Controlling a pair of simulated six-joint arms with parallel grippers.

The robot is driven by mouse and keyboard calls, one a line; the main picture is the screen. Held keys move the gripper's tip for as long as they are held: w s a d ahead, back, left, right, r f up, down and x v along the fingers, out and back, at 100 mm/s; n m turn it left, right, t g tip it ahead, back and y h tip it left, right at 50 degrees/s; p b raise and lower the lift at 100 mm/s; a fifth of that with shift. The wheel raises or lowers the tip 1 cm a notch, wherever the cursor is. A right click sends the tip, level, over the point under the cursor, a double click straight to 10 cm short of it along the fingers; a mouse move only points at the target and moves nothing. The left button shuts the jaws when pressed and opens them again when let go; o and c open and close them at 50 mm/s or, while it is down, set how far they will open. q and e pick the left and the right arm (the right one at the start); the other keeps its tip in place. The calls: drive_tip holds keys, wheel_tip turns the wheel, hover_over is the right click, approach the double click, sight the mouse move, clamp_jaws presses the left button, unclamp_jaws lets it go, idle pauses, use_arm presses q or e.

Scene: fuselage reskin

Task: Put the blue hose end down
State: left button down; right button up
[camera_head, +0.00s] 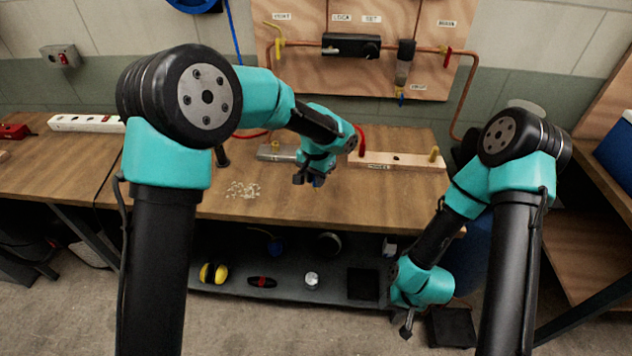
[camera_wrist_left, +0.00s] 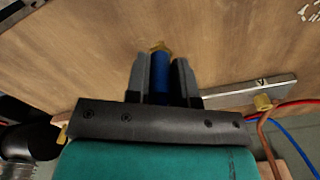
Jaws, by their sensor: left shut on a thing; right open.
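My left gripper (camera_head: 308,180) is over the workbench, in front of the grey metal block. In the left wrist view, its two fingers are shut on the blue hose end (camera_wrist_left: 161,82), a blue cylinder with a brass tip sticking out past the fingers. Wood surface lies beyond the tip; I cannot tell the gap between them. In the head view the hose end is mostly hidden by the gripper. My right gripper (camera_head: 407,326) is open and low, in front of the bench's lower shelf, with nothing seen in it.
A grey metal block (camera_head: 277,152) and a wooden strip with fittings (camera_head: 400,161) lie at the bench's back. Pale crumbs (camera_head: 242,189) lie on the bench (camera_head: 235,208). A plywood panel (camera_head: 300,70) with copper pipes stands behind. The bench's front middle is clear.

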use_arm(q)
drive_tip(key=shift+w, duration=0.65)
drive_tip(key=shift+w+f, duration=0.15)
drive_tip(key=shift+w, duration=0.35)
drive_tip(key=shift+s+f, duration=0.1)
drive_tip(key=shift+f, duration=1.6)
drive_tip(key=shift+f, duration=0.15)
drive_tip(key=c, duration=1)
unclamp_jaws()
wheel_tip(320, 180, up, 12)
drive_tip(key=shift+r, duration=0.15)
